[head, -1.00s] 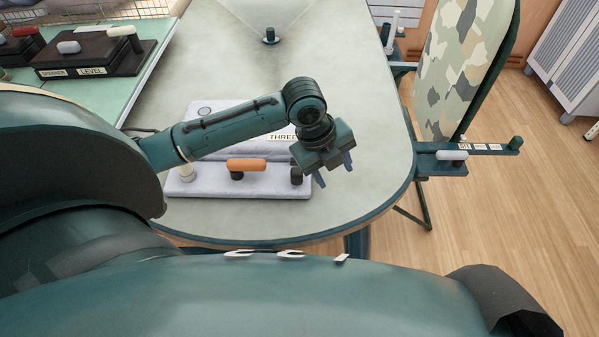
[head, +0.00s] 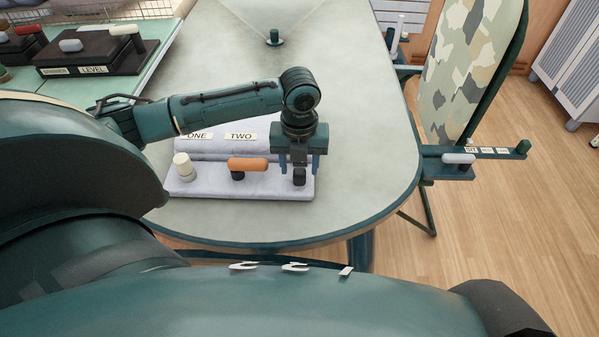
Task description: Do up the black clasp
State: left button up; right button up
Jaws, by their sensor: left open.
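The small black clasp (head: 299,178) stands at the right end of the pale grey padded board on the table. My left gripper (head: 299,168) points down just over it, open, with one finger to each side. The fingertips look level with or slightly above the clasp's top. I cannot tell whether they touch it. The gripper body hides the part behind the clasp. My right gripper is not in view.
The board (head: 265,187) also carries an orange-topped clasp (head: 247,164) and a cream one (head: 184,165), with labels ONE and TWO behind. A dark peg (head: 274,37) stands far back. A camouflage-patterned board (head: 475,70) stands right. The table's right side is clear.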

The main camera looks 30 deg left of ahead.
aim_at(299, 171)
pick_arm(q)
jog(key=shift+f, duration=1.5)
grip_shut()
